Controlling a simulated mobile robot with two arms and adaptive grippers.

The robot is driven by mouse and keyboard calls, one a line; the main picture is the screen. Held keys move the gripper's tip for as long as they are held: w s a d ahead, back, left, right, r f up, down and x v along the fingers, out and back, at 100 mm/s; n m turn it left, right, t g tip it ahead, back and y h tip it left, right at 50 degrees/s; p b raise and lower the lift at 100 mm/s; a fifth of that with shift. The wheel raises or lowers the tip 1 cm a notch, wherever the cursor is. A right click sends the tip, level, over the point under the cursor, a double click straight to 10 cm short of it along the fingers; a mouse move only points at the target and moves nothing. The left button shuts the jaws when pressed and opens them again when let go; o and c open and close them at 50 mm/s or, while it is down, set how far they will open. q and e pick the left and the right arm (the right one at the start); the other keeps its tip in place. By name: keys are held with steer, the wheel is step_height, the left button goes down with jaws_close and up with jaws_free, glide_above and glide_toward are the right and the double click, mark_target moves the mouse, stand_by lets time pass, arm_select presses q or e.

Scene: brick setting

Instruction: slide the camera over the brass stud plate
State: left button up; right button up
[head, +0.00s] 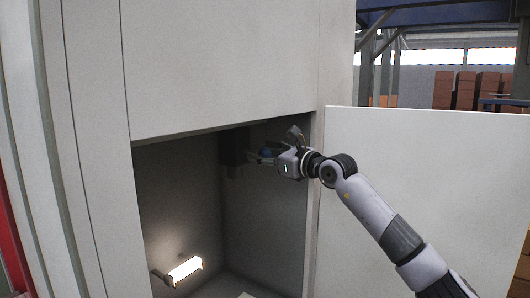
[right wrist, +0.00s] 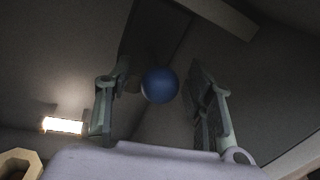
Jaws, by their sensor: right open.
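A round blue ball-like thing (head: 266,153) shows at my right gripper inside the open cabinet. In the right wrist view the blue ball (right wrist: 160,86) lies between the two spread fingers, with dark space visible on both sides. I cannot tell whether it is part of the camera. My right gripper (head: 262,157) is open, high in the cabinet opening; its fingers are partly hidden by its body in the head view. I cannot clearly make out the brass stud plate. A tan, many-sided ring (right wrist: 18,163) shows at the lower left of the wrist view, cut by the edge. My left gripper is out of view.
The cabinet's upper front panel (head: 225,65) hangs just above my right arm. An open white door (head: 430,190) stands on the right, behind the arm. A dark block (head: 233,150) is at the back.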

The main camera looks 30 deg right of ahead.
jaws_close()
stand_by(0.5)
